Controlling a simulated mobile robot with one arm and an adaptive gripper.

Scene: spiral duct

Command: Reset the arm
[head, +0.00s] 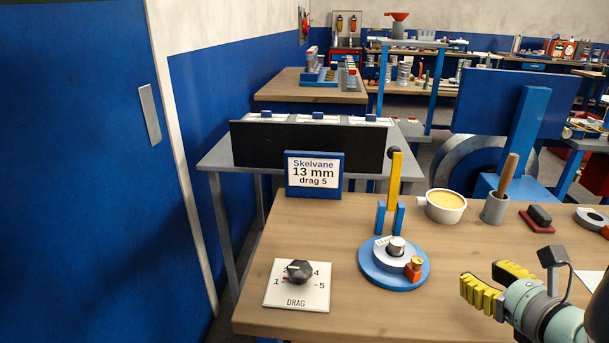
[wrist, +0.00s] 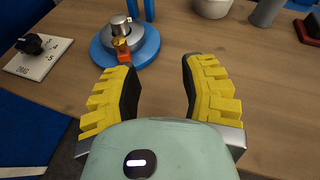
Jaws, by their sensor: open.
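My gripper (head: 499,284) is at the right of the head view, with yellow ribbed fingers, above the right part of the wooden table. In the wrist view my gripper (wrist: 160,85) is open, with nothing but bare table between its fingers. A round blue base (head: 375,272) with a grey ring and a metal knob stands to the left of my gripper, apart from it. It also shows beyond the left finger in the wrist view (wrist: 98,53). An orange block with a brass top (head: 413,270) sits at its front right edge.
A drag dial (head: 299,272) on a white plate lies at the table's front left. A sign (head: 314,174) reads "Skelvane 13 mm drag 5". A yellow upright lever (head: 394,180), a cream bowl (head: 443,207) and a grey cup with a wooden handle (head: 495,208) stand behind. The wooden table (head: 330,225) has bare patches.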

